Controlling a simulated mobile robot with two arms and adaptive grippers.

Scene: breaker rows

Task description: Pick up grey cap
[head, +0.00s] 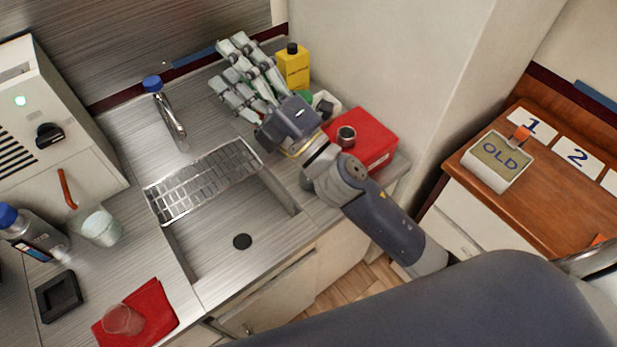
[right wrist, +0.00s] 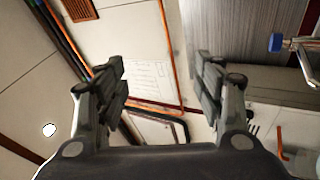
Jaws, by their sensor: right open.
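My right gripper (head: 228,69) is over the back of the steel counter, its fingers spread apart with nothing between them. In the right wrist view the gripper (right wrist: 158,68) is also open and empty, facing a wall with a paper sheet. A small round grey piece with a dark top (head: 346,136) is at the red box (head: 372,140), behind and right of my gripper's wrist; it may be the grey cap, but I cannot tell for sure. The cap is not seen in the right wrist view. My left gripper is not in view.
A yellow bottle (head: 292,66) with a black top stands close beside my right gripper. A tap (head: 168,115) and a sink with a drying rack (head: 205,180) lie to the left. A red mat (head: 160,312) holds a clear glass. A wooden desk (head: 540,205) is at right.

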